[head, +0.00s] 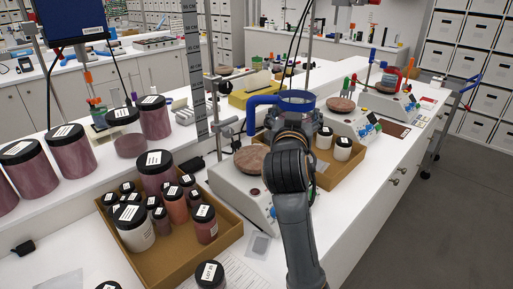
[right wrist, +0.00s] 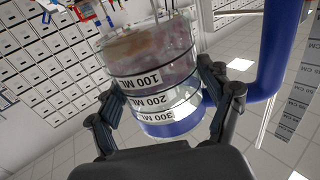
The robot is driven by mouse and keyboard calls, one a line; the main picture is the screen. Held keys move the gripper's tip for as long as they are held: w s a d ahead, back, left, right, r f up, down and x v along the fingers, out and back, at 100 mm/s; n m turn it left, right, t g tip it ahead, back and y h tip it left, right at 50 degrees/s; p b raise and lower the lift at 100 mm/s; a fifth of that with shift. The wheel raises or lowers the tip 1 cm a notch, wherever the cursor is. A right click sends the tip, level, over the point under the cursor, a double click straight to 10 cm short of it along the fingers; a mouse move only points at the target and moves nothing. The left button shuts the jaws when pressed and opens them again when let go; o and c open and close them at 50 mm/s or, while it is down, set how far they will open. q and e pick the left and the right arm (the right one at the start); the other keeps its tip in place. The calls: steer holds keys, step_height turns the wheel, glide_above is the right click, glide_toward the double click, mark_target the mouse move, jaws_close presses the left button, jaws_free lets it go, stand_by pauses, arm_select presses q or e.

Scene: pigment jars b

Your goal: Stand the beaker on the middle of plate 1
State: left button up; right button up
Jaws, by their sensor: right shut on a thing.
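The beaker (head: 297,101) is clear with a blue rim and a blue handle (head: 251,112). In the right wrist view the beaker (right wrist: 157,100) shows 100, 200 and 300 ML marks; a brownish patch shows at its far end. My right gripper (head: 291,128) is shut around its sides, with one finger on each side in the right wrist view (right wrist: 172,97). The arm hides its lower part in the head view. Several hotplates have round brown tops: a near one (head: 251,161) left of my arm, and others (head: 341,105) (head: 385,88) further back. I cannot read which is plate 1. My left gripper is out of view.
A brown tray (head: 178,270) of several jars stands at the front left. Another tray (head: 345,166) with white jars is right of my arm. A tall ruler (head: 193,75) stands left of the near hotplate. Large pigment jars (head: 70,150) line the left bench.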

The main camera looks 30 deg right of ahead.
mark_target(280, 113)
steer(key=w+f+p, duration=0.1)
steer(key=w+f, duration=0.3)
steer(key=w+f+p, duration=0.1)
steer(key=w+f, duration=0.3)
steer(key=w+f+p, duration=0.1)
steer(key=w+f, duration=0.3)
steer(key=shift+a, duration=0.3)
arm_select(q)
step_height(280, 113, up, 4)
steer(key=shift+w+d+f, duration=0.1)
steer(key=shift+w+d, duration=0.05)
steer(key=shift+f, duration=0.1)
arm_select(e)
steer(key=shift+f, duration=0.1)
